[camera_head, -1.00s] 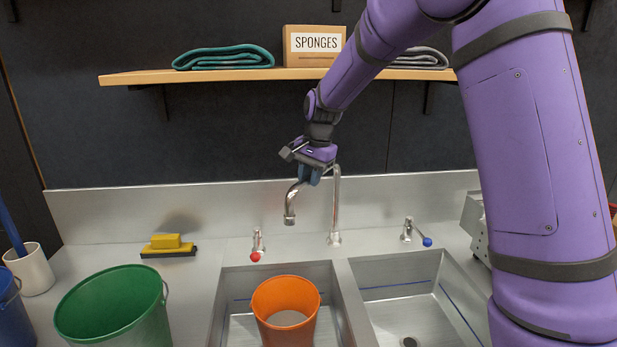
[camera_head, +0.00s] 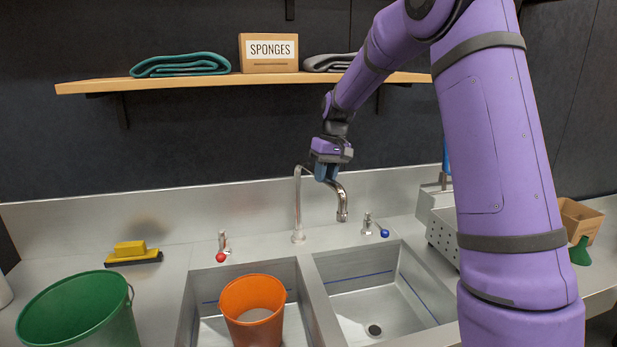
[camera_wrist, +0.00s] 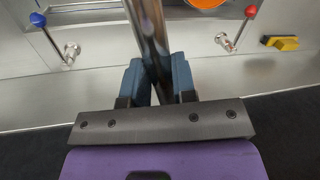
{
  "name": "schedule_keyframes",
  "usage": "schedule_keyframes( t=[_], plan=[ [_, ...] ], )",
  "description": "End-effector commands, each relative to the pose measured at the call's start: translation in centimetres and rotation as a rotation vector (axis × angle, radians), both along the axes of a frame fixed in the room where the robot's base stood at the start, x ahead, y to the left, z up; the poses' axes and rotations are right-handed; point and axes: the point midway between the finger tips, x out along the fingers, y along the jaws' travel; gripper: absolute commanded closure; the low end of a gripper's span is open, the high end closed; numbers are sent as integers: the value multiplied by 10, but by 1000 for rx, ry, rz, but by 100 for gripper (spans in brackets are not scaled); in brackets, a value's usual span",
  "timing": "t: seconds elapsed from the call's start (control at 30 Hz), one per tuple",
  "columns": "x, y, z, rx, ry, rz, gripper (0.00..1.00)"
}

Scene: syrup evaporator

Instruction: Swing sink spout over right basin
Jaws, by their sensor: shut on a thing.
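The chrome sink spout (camera_head: 342,203) rises from its post behind the divider and now points to the right, its outlet above the back edge of the right basin (camera_head: 345,283). My gripper (camera_head: 326,176) is shut on the spout's upper tube. In the wrist view the blue fingers (camera_wrist: 158,80) sit on both sides of the chrome tube (camera_wrist: 148,35). The left basin (camera_head: 207,325) holds an orange bucket (camera_head: 253,305). The fingertips are partly hidden behind the tube in the head view.
A red-knobbed tap (camera_head: 222,250) and a blue-knobbed tap (camera_head: 375,227) flank the spout. A green bucket (camera_head: 80,312) and a yellow brush (camera_head: 132,253) are at left. A shelf (camera_head: 230,80) with a sponges box (camera_head: 269,52) hangs above. The right basin is empty.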

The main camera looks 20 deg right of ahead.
Motion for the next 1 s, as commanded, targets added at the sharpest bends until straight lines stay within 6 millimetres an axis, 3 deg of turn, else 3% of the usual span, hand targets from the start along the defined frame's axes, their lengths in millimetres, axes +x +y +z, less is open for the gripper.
schedule_keyframes(
  t=[0.1,0.4,1.0],
  plan=[
    [2,-20,0,-1,-1,96,100],
    [11,-52,0,-1,-2,288,100],
    [17,-67,1,-2,-3,390,100]
  ],
)
